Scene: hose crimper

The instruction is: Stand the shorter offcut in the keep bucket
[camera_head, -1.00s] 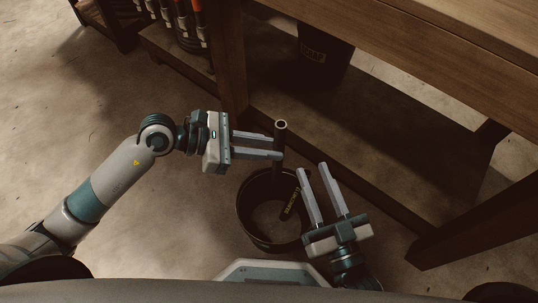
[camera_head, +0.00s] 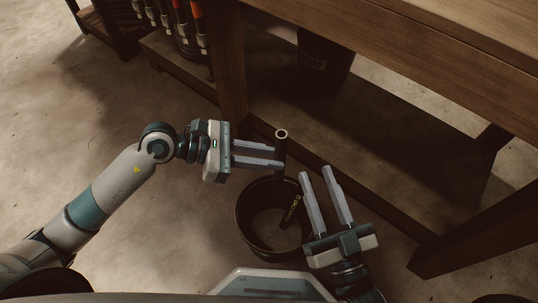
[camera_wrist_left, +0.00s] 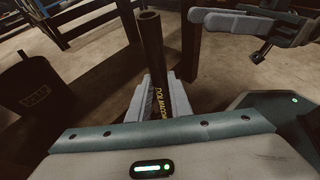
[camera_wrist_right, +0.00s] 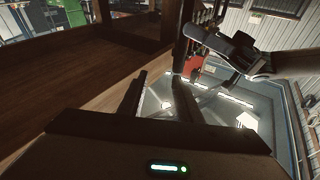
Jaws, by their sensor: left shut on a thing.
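My left gripper (camera_head: 281,157) is shut on a dark tube (camera_head: 282,145), held upright with its open end up. In the left wrist view the tube (camera_wrist_left: 151,50) stands between the fingers and carries yellow lettering. A dark open bucket (camera_head: 243,222) stands on the floor below. The tube is over the bucket's far rim; its lower end cannot be made out. A dark strip with yellow lettering (camera_head: 292,207) shows inside the bucket at the right, perhaps another offcut. My right gripper (camera_head: 316,171) is open and empty, beside the bucket's right rim.
A wooden bench (camera_head: 430,50) with a low rail and legs lies behind and to the right. Another dark bucket (camera_head: 325,62) with a label stands beneath it. Hoses with orange parts (camera_head: 198,20) hang at the upper left. The floor left of the bucket is clear.

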